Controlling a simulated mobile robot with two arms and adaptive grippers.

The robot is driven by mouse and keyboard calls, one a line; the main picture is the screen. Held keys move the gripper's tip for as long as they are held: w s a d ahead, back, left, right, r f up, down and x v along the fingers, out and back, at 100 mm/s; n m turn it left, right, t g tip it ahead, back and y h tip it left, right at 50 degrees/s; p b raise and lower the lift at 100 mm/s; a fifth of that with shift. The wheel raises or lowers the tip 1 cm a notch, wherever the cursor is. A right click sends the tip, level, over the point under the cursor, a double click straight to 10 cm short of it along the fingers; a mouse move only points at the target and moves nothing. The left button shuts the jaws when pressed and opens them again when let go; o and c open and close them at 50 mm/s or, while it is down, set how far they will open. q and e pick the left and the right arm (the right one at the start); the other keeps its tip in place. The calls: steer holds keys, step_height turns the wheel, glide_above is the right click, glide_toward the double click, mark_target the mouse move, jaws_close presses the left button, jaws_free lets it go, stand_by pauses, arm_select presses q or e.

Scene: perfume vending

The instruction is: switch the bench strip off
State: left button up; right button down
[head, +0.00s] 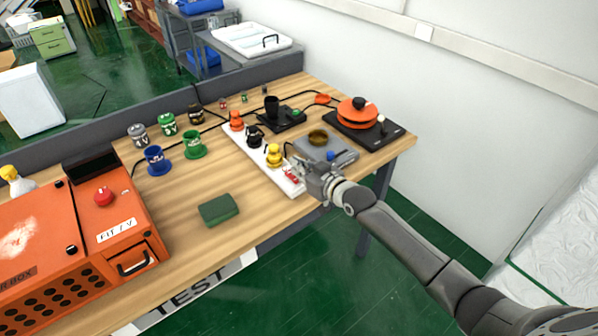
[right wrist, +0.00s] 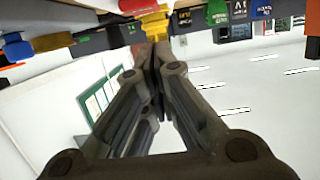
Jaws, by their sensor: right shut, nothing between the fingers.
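The bench strip (head: 262,160) is a long white power strip lying on the wooden bench. An orange plug (head: 236,120), a black plug (head: 255,136) and a yellow plug (head: 273,155) stand in it. A red switch (head: 291,176) sits at its near end; its on or off position is too small to tell. My right gripper (head: 303,170) is shut and empty, right beside the red switch; I cannot tell whether it touches. In the right wrist view, the closed fingertips (right wrist: 152,52) point toward the red switch (right wrist: 138,5) and yellow plug (right wrist: 155,24). My left gripper is out of view.
A grey scale-like device (head: 325,150) stands close by my right gripper. Behind are a black hot plate (head: 375,134) with an orange pot (head: 357,112). Blue (head: 157,162) and green (head: 193,146) cups, a green box (head: 219,209) and an orange machine (head: 75,240) stand left.

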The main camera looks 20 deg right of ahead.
mark_target(300, 186)
steer(key=shift+d+f, duration=0.1)
steer(key=shift+f, duration=1.05)
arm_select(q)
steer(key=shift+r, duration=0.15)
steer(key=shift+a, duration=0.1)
arm_select(e)
steer(key=shift+s+f+b, duration=0.25)
steer(key=shift+f+b, duration=0.15)
steer(key=shift+f, duration=0.25)
steer(key=shift+r+p, duration=0.75)
steer(key=shift+r, duration=0.1)
step_height(300, 186, up, 3)
steer(key=shift+s+d+f+p, duration=0.1)
steer(key=shift+f+p, duration=0.05)
steer(key=shift+p, duration=1)
arm_select(q)
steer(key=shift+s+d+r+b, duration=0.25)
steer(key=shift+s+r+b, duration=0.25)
steer(key=shift+b, duration=0.55)
arm_select(e)
steer(key=s+d, duration=0.3)
steer(key=s, duration=0.7)
steer(key=shift+d+r, duration=0.2)
steer(key=shift+d, duration=0.05)
